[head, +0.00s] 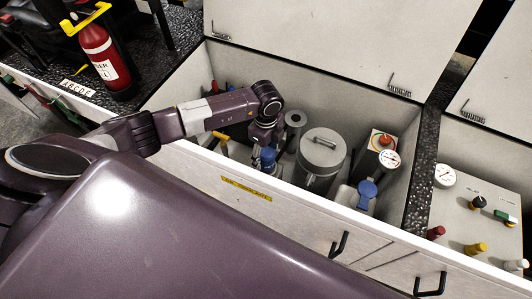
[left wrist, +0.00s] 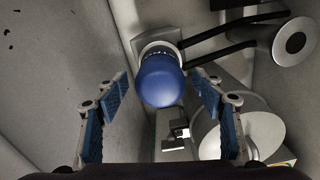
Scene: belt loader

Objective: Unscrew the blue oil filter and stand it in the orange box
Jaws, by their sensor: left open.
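The blue oil filter (head: 268,160) is in the engine bay, near its front wall, partly hidden by my left gripper (head: 262,143). In the left wrist view the filter (left wrist: 161,82) is a rounded blue cylinder seated on a pale round mount. My left gripper (left wrist: 159,80) is open, with one blue-padded finger on each side of the filter's line. Gaps show on both sides, so the fingers do not touch it in this view. I see no orange box. My right gripper is out of view.
A grey lidded canister (head: 322,150) and a grey cylinder (head: 295,120) stand close to the filter. The bay's front wall (head: 285,200) is a raised edge. A red extinguisher (head: 101,55) stands at upper left.

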